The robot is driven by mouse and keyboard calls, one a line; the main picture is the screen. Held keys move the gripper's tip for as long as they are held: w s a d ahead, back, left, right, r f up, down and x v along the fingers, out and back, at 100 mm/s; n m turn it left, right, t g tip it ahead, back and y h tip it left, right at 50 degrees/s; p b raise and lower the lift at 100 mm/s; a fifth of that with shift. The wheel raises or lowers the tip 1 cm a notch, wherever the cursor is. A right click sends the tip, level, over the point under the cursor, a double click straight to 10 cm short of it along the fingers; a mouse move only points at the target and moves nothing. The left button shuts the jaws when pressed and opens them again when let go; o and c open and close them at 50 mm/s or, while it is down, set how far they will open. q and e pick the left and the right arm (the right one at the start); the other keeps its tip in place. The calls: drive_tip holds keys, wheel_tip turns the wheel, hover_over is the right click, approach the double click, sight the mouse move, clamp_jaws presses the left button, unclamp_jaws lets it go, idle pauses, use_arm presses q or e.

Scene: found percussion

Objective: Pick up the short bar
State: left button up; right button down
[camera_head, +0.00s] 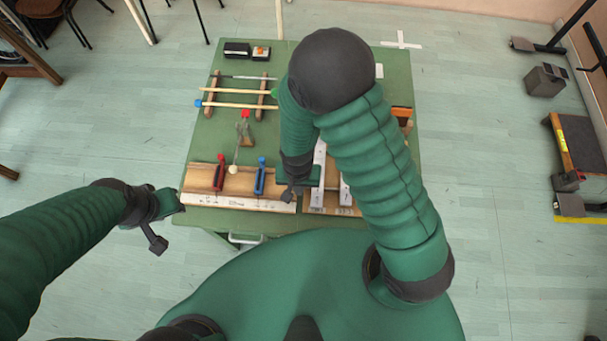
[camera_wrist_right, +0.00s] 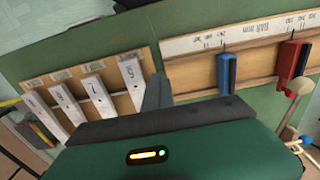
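Several pale metal bars lie side by side across a wooden frame (camera_wrist_right: 151,63) in the right wrist view. One bar (camera_wrist_right: 126,80) is marked 5 and another bar (camera_wrist_right: 98,91) is marked 7. I cannot tell which is the short bar. In the head view two bars (camera_head: 318,178) (camera_head: 345,190) show partly beside my right forearm, which hides the rest. My right gripper (camera_head: 291,191) is just left of these bars; one dark finger shows in the wrist view, and its opening is unclear. My left gripper (camera_head: 169,226) is open and empty, off the table's front left corner.
A wooden board (camera_head: 205,201) with a red clamp (camera_head: 220,172) and a blue clamp (camera_head: 260,176) lies left of the frame. Sticks (camera_head: 238,105) rest on two wooden rails at the back of the green table (camera_head: 190,218). A beater (camera_head: 234,168) stands near the clamps.

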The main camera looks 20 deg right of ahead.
drive_tip(key=shift+s+d, duration=0.1)
drive_tip(key=shift+d, duration=0.15)
drive_tip(key=c, duration=1.1)
unclamp_jaws()
drive_tip(key=shift+a, duration=0.4)
drive_tip(key=o, duration=0.5)
drive_tip(key=shift+d, duration=0.1)
use_arm(q)
drive_tip(key=shift+d+r, duration=0.1)
drive_tip(key=shift+d, duration=0.3)
use_arm(e)
drive_tip(key=shift+o, duration=0.8)
drive_tip(key=shift+d, duration=0.2)
